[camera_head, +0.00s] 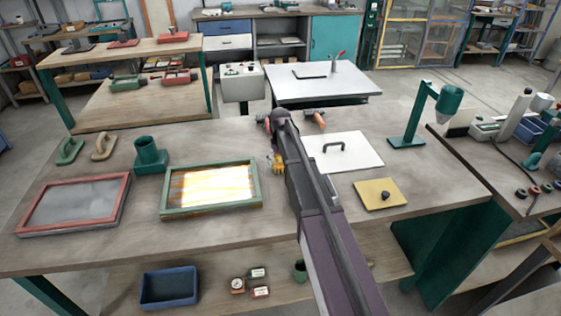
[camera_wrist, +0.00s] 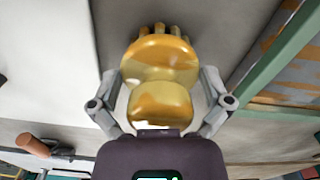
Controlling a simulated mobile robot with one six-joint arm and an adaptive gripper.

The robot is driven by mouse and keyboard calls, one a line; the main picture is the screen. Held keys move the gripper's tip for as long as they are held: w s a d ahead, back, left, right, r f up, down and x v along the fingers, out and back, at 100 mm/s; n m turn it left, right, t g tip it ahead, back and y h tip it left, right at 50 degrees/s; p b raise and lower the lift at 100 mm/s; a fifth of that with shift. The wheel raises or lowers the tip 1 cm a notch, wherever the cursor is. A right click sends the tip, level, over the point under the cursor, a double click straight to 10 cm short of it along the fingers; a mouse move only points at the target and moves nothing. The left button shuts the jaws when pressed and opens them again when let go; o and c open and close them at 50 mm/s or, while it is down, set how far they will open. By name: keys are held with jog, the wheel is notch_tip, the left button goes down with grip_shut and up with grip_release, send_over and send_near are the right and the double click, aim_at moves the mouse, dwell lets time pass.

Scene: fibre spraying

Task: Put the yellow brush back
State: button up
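The yellow brush (camera_head: 277,163) shows in the head view beside my arm, near the right edge of the green frame. In the wrist view the glossy yellow brush (camera_wrist: 160,85) is close to my palm, with several short stubs at its far end. My gripper (camera_wrist: 160,80) has one grey finger on each side of it. The fingers lie very near its sides, but I cannot tell whether they touch. In the head view my arm hides most of my gripper, and I cannot tell whether the brush is on the table or raised.
The green frame (camera_head: 166,198) with a bright inside is left of the brush; a red frame (camera_head: 128,190) lies farther left. A white board (camera_head: 360,155) with a handle and a yellow plate (camera_head: 366,200) lie right of my arm. A green pot (camera_head: 150,157) stands behind the green frame.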

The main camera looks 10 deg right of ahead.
jog(key=shift+r, duration=0.1)
dwell(0.3)
notch_tip(320, 180, up, 12)
jog(key=p, duration=1.2)
dwell(0.7)
jog(key=s+m, duration=0.2)
jog(key=s, duration=2.7)
jog(key=shift+m, duration=0.3)
